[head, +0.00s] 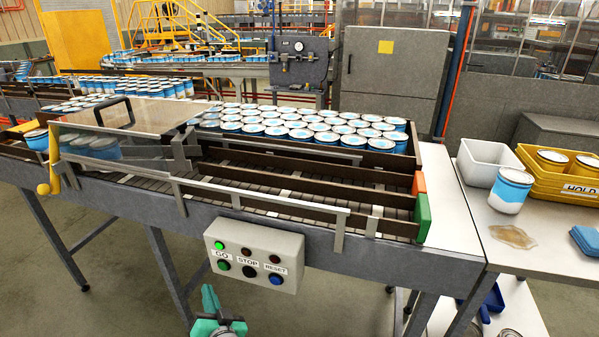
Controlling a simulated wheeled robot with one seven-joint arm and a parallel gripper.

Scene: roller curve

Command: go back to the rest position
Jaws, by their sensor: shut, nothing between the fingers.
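My gripper (212,299), with teal fingers, shows at the bottom edge of the head view, just below the control box and apart from it. It is shut and empty. Most of my arm is out of view. The grey control box (254,254) hangs on the front of the conveyor. It carries buttons labelled GO, STOP and RESET, and the green lamp (219,245) above GO is lit.
The roller conveyor (270,200) holds several blue-and-white cans (320,127) behind its rails. A clear guard (125,120) covers its left part. At right, a table (530,256) bears a white bin (485,165), a yellow HOLD tray (575,190), a can (510,190) and a spill (512,237).

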